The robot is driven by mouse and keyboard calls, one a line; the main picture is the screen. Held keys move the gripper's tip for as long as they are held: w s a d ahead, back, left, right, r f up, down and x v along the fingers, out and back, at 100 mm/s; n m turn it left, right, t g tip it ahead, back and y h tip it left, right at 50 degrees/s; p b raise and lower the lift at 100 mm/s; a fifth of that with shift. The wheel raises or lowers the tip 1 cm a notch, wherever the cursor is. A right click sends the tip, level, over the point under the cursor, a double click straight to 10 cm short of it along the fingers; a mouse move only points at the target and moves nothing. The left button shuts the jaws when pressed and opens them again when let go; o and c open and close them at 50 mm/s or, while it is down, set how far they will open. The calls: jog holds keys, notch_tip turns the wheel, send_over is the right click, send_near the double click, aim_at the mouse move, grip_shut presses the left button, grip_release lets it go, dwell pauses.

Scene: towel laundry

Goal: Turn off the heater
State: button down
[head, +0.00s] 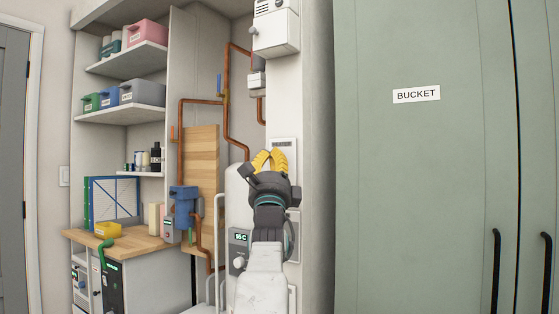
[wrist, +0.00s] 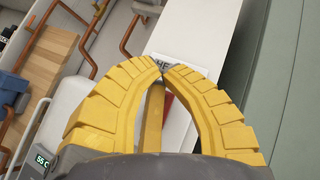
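A white tank (head: 238,190) stands in the alcove, partly hidden behind my arm. A small display reading about 55 C (head: 240,237) is at its front; it also shows in the wrist view (wrist: 42,160). A white panel with a label (head: 284,144) is on the pillar behind my gripper. In the wrist view the label (wrist: 178,70) shows the letters "HE", the rest hidden by the fingers, with a red patch (wrist: 168,101) below it. My gripper (head: 270,153) has yellow fingers whose tips meet in front of the panel. I see nothing between the tips; contact with the panel cannot be told.
Copper pipes (head: 181,140) run left of the pillar. A white box (head: 275,32) hangs above. Shelves (head: 126,112) with bins and a wooden worktop (head: 130,240) are at the left.

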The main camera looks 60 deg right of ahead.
jog(key=shift+d, duration=0.1)
jog(key=shift+d, duration=0.35)
jog(key=shift+d+r, duration=0.1)
jog(key=shift+d, duration=0.25)
dwell(0.9)
jog(key=shift+a+b, duration=0.25)
jog(key=shift+b, duration=0.05)
jog(key=shift+a+b, duration=0.55)
dwell(0.5)
